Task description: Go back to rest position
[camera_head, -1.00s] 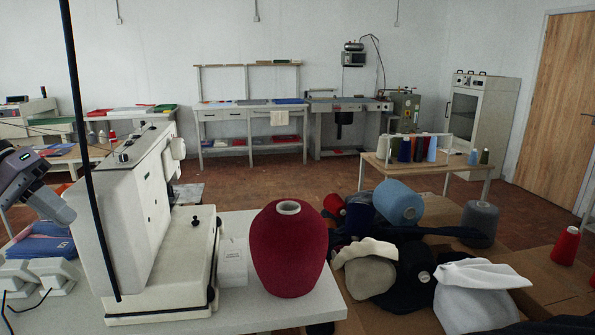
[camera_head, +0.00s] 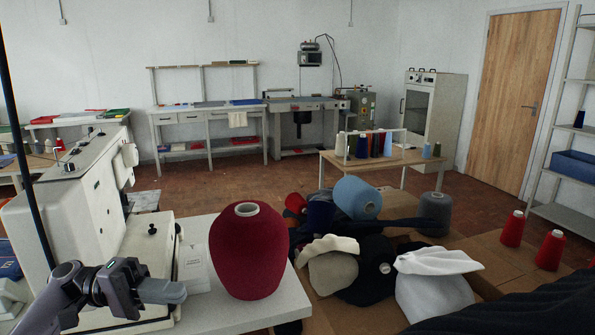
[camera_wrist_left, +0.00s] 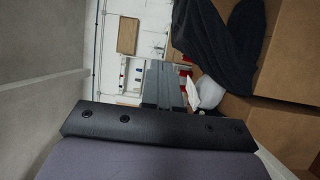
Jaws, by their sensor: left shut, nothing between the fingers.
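My left gripper (camera_head: 162,291) is in the lower left of the head view, in front of the base of the white buttonhole machine (camera_head: 92,215). Its fingers are together with nothing between them, pointing right. In the left wrist view the closed fingers (camera_wrist_left: 161,84) also show, with no object at their tips. A large dark red yarn cone (camera_head: 247,252) stands on the white table to the right of the gripper, apart from it. My right gripper is not in view.
The white table (camera_head: 290,300) ends just right of the red cone. Beyond it, cardboard boxes (camera_head: 493,262) carry a pile of yarn cones and cloth, with red cones (camera_head: 512,229) at the right. A thin black pole (camera_head: 22,150) rises at the left.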

